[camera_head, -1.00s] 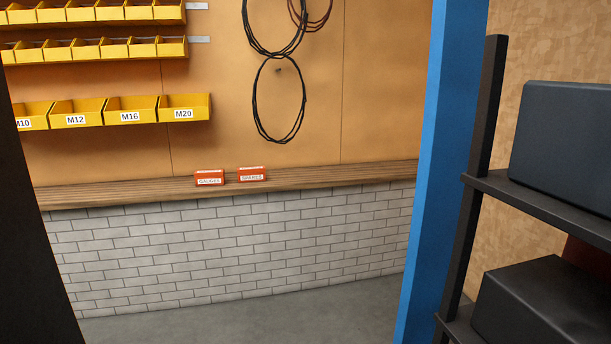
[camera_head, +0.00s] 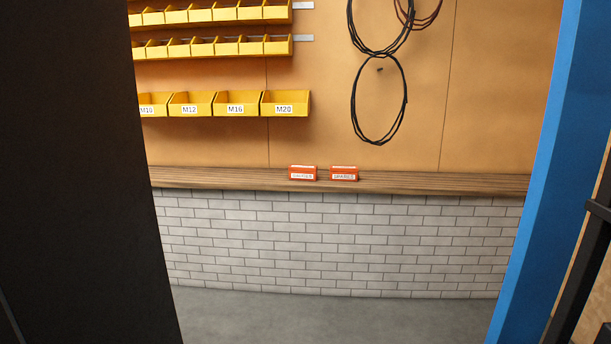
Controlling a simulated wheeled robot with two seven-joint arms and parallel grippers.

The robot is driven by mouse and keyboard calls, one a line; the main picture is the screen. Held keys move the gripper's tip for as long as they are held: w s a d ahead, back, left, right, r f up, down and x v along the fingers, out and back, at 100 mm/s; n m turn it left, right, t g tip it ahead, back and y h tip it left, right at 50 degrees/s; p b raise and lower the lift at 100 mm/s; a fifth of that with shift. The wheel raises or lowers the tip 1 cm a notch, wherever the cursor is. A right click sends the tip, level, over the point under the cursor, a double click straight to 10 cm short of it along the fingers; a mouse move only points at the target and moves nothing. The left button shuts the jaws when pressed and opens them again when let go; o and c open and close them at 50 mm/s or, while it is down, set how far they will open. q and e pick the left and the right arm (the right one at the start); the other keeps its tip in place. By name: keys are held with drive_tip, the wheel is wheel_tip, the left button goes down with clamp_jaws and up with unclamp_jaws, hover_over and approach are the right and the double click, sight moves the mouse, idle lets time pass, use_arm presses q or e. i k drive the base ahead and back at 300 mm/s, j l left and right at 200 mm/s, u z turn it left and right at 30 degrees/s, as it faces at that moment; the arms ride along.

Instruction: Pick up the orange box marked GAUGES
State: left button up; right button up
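Two small orange boxes with white labels stand side by side on a wooden ledge (camera_head: 230,181) along the far wall. The left one, whose small label appears to read GAUGES, is the gauges box (camera_head: 303,173). The right one (camera_head: 344,173) has a label that appears to read SPARES. A narrow gap separates them. Neither of my grippers shows in the head view.
A large dark panel (camera_head: 80,170) blocks the left side. A blue post (camera_head: 550,170) and a dark shelf frame (camera_head: 590,250) stand at the right. Between them grey floor (camera_head: 330,318) is clear up to the brick wall (camera_head: 340,245). Yellow bins (camera_head: 285,103) and black coils (camera_head: 378,100) hang above.

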sight(297, 172)
drive_tip(key=i, duration=1.8)
drive_tip(key=j+u, duration=0.05)
drive_tip(key=j, duration=0.05)
